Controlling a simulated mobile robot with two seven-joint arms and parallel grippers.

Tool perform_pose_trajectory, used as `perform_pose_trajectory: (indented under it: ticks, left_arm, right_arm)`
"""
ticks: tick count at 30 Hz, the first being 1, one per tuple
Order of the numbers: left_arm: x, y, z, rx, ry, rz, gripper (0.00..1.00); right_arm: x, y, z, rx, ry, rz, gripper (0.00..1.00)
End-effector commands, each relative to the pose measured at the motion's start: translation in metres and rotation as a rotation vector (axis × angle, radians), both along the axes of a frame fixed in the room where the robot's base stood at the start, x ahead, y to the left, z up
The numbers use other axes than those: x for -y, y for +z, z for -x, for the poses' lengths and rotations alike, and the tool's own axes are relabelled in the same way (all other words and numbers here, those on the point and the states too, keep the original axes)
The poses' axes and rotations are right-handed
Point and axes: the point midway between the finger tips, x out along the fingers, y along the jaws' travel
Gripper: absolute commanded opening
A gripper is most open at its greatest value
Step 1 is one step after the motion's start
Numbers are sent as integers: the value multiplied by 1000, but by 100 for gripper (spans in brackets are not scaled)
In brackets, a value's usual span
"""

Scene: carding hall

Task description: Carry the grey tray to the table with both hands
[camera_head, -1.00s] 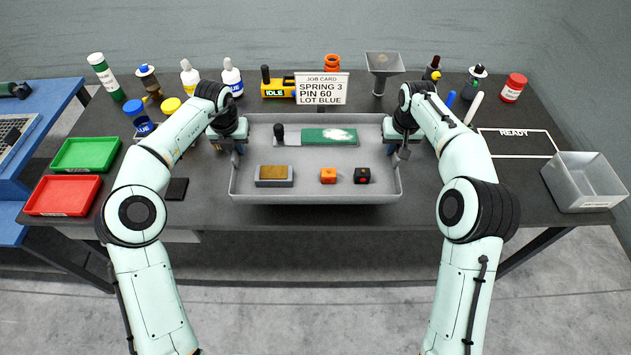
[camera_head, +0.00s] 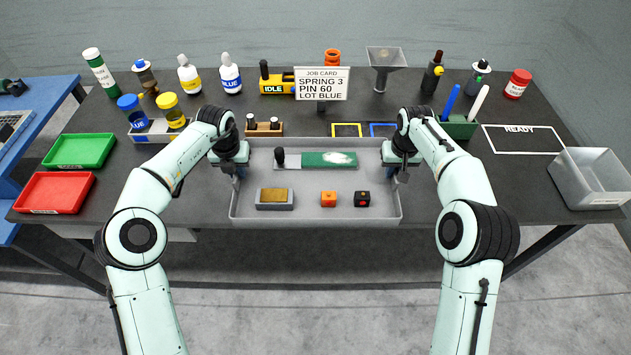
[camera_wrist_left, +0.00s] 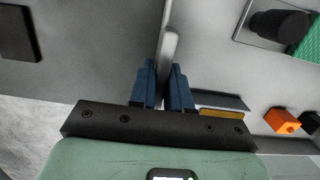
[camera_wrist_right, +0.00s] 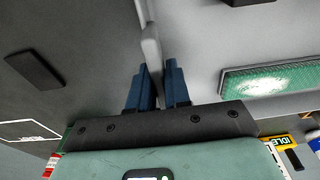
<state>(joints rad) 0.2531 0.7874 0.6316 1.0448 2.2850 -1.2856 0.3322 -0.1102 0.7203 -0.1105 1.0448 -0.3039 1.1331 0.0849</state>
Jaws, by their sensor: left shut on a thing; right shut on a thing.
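The grey tray (camera_head: 316,216) is level in the head view, over the front middle of the dark table (camera_head: 200,205). My left gripper (camera_head: 237,170) is shut on its left wall, and the left wrist view shows the blue fingers (camera_wrist_left: 165,85) on both sides of the rim. My right gripper (camera_head: 396,172) is shut on its right wall, as the right wrist view shows too (camera_wrist_right: 156,82). Inside the tray lie a green-faced tool with a black knob (camera_head: 325,159), a tan-topped block (camera_head: 273,197), an orange cube (camera_head: 328,199) and a black cube (camera_head: 362,199). I cannot tell whether the tray touches the table.
A job card sign (camera_head: 321,84), bottles (camera_head: 230,74) and a funnel stand (camera_head: 384,62) line the back. Green (camera_head: 79,151) and red (camera_head: 55,193) trays are at left. A grey bin (camera_head: 590,180) and the READY outline (camera_head: 523,139) are at right.

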Motion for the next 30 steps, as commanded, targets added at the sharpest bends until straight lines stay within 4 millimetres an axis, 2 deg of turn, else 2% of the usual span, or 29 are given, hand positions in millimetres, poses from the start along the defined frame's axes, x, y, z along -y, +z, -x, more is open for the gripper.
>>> perform_pose_trajectory:
  ticks: [3, 4, 6, 17, 22, 30]
  left_arm:
    - [0, -13, 5, -5, 0, 1, 0]
    - [0, -15, 5, -8, 0, 0, 21]
    - [0, -11, 4, -6, 0, 0, 43]
    - [0, -7, 4, -5, 0, 0, 43]
    - [0, 17, 6, -2, 0, 0, 43]
    - [1, 75, 13, -1, 1, 1, 43]
  right_arm:
    - [0, -13, 5, -6, 0, 0, 0]
    - [0, -15, 5, -10, 0, 0, 20]
    - [0, -12, 4, -8, 0, 0, 43]
    - [0, -11, 4, -7, 0, 0, 43]
    - [0, -11, 4, -7, 0, 0, 43]
    - [0, -11, 4, -6, 0, 0, 43]
